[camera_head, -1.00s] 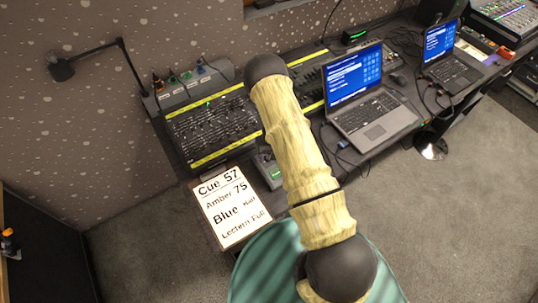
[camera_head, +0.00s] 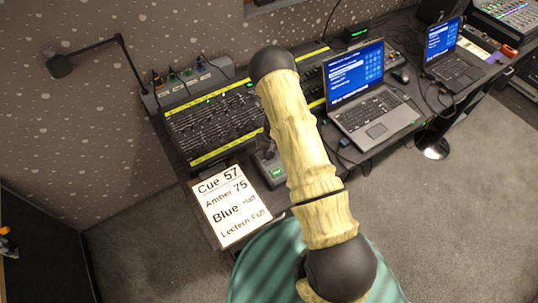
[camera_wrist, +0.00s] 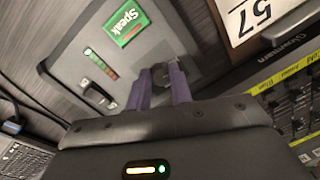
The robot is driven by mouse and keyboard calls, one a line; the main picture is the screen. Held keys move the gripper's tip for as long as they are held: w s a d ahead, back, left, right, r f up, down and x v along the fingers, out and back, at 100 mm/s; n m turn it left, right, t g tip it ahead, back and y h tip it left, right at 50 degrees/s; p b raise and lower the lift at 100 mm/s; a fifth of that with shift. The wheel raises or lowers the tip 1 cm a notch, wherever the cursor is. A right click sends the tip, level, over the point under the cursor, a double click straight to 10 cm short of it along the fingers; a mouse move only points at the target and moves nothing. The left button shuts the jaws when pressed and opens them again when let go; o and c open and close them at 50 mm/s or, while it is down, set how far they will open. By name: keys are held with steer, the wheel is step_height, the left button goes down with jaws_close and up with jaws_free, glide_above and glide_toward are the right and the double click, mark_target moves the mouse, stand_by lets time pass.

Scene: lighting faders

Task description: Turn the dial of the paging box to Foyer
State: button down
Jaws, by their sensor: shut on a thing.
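The paging box (camera_wrist: 120,62) is a grey box that fills the middle of the wrist view. My gripper (camera_wrist: 161,84) is shut on the dial, with one purple finger on each side. The fingers hide part of the dial, and I cannot read any zone names or its pointer. In the head view the paging box (camera_head: 275,171) is partly behind my arm.
A clipboard (camera_head: 232,207) with a printed cue sheet lies left of the box. A fader desk (camera_head: 213,122) with yellow strips stands behind it. A laptop (camera_head: 372,113) is to the right, with cables near it. The wrist view also shows the desk's edge close at right.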

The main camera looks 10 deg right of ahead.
steer(key=m+b, duration=0.1)
steer(key=m, duration=0.1)
steer(key=m+b, duration=0.2)
steer(key=shift+w+f+t+y, duration=0.1)
steer(key=shift+t+y, duration=0.2)
steer(key=m+b, duration=0.2)
steer(key=m, duration=0.2)
steer(key=m+b, duration=0.1)
steer(key=m, duration=0.2)
steer(key=shift+m+t, duration=0.3)
steer(key=shift+t, duration=0.1)
steer(key=m+b, duration=0.1)
steer(key=m, duration=0.3)
steer(key=shift+t, duration=0.3)
steer(key=shift+r+m+b, duration=0.2)
steer(key=shift+m+b, duration=0.1)
steer(key=shift+d, duration=0.1)
steer(key=c, duration=1.3)
jaws_free()
steer(key=shift+f, duration=0.1)
steer(key=shift+o, duration=0.2)
steer(key=v, duration=1.7)
steer(key=shift+r, duration=0.25)
